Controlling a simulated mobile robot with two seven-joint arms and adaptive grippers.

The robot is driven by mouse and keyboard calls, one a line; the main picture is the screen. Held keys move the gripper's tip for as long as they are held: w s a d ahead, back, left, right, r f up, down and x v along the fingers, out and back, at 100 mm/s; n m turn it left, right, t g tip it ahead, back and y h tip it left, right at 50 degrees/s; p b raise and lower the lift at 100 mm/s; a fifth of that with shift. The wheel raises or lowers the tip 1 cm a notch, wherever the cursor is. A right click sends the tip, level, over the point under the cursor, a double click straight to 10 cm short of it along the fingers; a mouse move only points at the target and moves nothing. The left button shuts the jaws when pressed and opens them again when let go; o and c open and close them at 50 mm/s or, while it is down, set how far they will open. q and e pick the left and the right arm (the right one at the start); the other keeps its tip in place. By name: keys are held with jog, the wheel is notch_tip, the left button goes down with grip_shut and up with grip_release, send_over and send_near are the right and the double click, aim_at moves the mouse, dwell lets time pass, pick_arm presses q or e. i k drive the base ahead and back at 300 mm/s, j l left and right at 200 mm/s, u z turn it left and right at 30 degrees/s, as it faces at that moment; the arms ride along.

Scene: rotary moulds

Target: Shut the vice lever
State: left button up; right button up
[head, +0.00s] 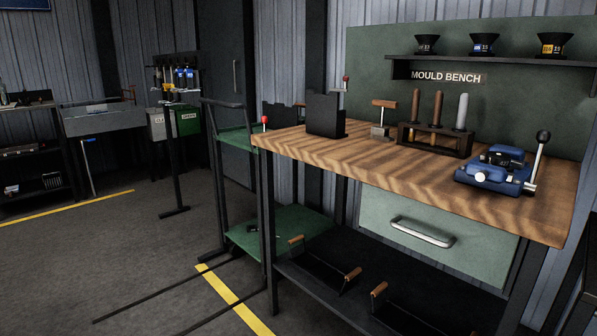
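A blue vice (497,172) sits on the right part of the wooden bench top, near its right end. Its lever (539,160) is on the vice's right side. The lever stands nearly upright, tilted slightly to the right, with a dark ball knob at its top. Neither of my grippers shows in the head view.
The bench top (365,160) also holds a dark upright box (326,115), a wooden-handled tool (382,118) and a rack (433,140) of handled rods. A shelf (490,60) with several dark cups hangs behind. The floor (130,240) at left is largely open.

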aim_at(543, 136)
jog(key=l+z, duration=0.1)
jog(key=z, duration=0.3)
jog(key=l+z, duration=0.1)
jog(key=z, duration=0.25)
jog(key=i+l+z, duration=0.1)
jog(key=z, duration=0.3)
jog(key=i, duration=0.15)
